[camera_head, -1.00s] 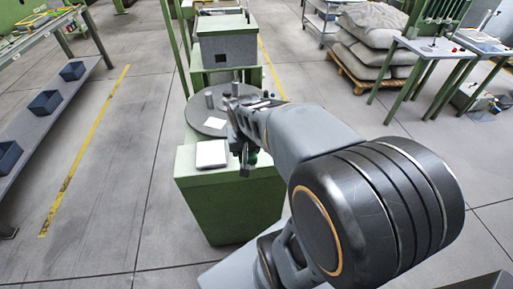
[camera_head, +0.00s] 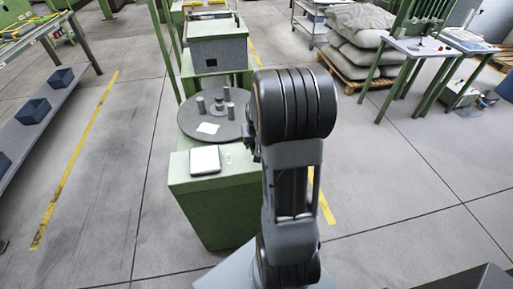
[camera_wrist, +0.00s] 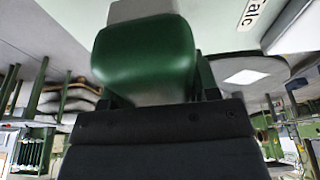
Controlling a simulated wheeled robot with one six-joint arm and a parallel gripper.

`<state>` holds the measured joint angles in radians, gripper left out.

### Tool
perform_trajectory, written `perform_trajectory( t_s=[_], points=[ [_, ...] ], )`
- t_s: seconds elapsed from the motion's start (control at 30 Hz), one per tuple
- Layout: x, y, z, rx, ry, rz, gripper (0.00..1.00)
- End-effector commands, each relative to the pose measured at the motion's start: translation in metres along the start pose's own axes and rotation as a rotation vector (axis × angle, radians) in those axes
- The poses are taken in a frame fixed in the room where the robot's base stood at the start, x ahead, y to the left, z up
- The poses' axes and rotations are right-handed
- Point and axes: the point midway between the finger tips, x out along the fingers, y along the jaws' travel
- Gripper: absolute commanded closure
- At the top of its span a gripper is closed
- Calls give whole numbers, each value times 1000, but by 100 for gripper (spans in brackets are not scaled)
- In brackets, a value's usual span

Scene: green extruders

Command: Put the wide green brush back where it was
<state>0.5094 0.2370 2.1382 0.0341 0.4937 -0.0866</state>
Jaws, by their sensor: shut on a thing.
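The wide green brush (camera_wrist: 146,55) fills the upper middle of the wrist view, with its rounded green body close to the camera. My gripper (camera_wrist: 160,98) is shut on it; the brush hides most of the fingers. A pale grey part shows beyond the green body, but I cannot tell whether it belongs to the brush. In the head view my arm hides the gripper and the brush. No spot where the brush lay before can be made out.
A green machine (camera_head: 215,205) stands in front, bearing a white pad (camera_head: 205,160) and a grey round plate (camera_head: 187,121) with several upright cylinders. A shelf with blue bins (camera_head: 33,111) is at left. Stacked sacks (camera_head: 360,38) lie at back right. Floor at right is clear.

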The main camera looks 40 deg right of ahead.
Motion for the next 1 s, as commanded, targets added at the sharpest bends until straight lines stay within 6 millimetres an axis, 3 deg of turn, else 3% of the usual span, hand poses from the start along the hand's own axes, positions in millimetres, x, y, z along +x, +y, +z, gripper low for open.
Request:
perform_trajectory(
  t_s=[0.4, 0.8, 0.83, 1.0],
  points=[
    [37, 2, 6, 0, -1, 0, 67],
    [42, 2, 7, 0, 0, 0, 67],
    [40, 2, 7, 0, -1, 0, 42],
    [40, 2, 7, 0, -1, 0, 26]
  ],
)
